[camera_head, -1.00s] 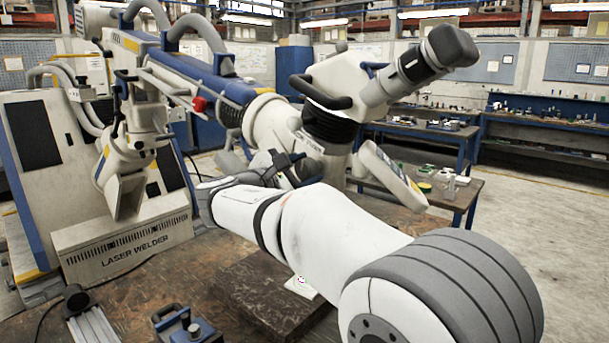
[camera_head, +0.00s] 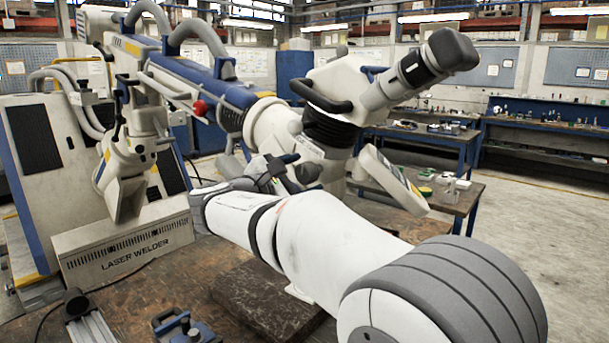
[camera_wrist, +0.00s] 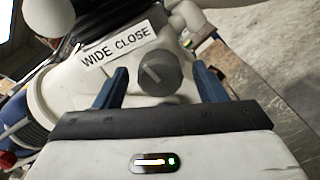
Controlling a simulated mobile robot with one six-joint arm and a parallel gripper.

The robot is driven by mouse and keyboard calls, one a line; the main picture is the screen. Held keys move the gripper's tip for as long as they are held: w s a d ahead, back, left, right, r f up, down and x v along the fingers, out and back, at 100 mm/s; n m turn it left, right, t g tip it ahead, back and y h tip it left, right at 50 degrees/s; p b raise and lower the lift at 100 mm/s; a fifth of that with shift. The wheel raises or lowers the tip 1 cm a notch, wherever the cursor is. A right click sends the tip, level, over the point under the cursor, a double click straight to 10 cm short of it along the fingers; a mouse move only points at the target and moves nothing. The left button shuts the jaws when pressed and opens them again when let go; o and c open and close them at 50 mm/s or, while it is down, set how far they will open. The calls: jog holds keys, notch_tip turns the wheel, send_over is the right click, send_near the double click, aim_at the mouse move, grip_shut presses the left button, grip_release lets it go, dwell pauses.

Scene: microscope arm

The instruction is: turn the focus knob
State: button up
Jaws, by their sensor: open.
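The focus knob (camera_wrist: 160,73) is a round grey knob with a pale pointer line, in the middle of the wrist view. It sits on the white microscope body just right of a "WIDE CLOSE" label (camera_wrist: 115,44). The pointer line tilts slightly. My gripper (camera_wrist: 160,68) is open, with one blue finger on each side of the knob in that view. A gap shows on both sides, so neither finger appears to touch it. In the head view my gripper (camera_head: 275,173) is by the underside of the microscope head (camera_head: 330,115); the knob cannot be made out there.
A white laser welder (camera_head: 125,245) stands at the left, its blue-and-white arm running to the microscope head. A blue clamp (camera_head: 185,328) and a dark board (camera_head: 260,300) are on the brown workbench (camera_head: 170,285) below my arm.

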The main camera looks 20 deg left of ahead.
jog(key=v, duration=0.6)
jog(key=shift+s, duration=0.3)
jog(key=shift+a, duration=0.1)
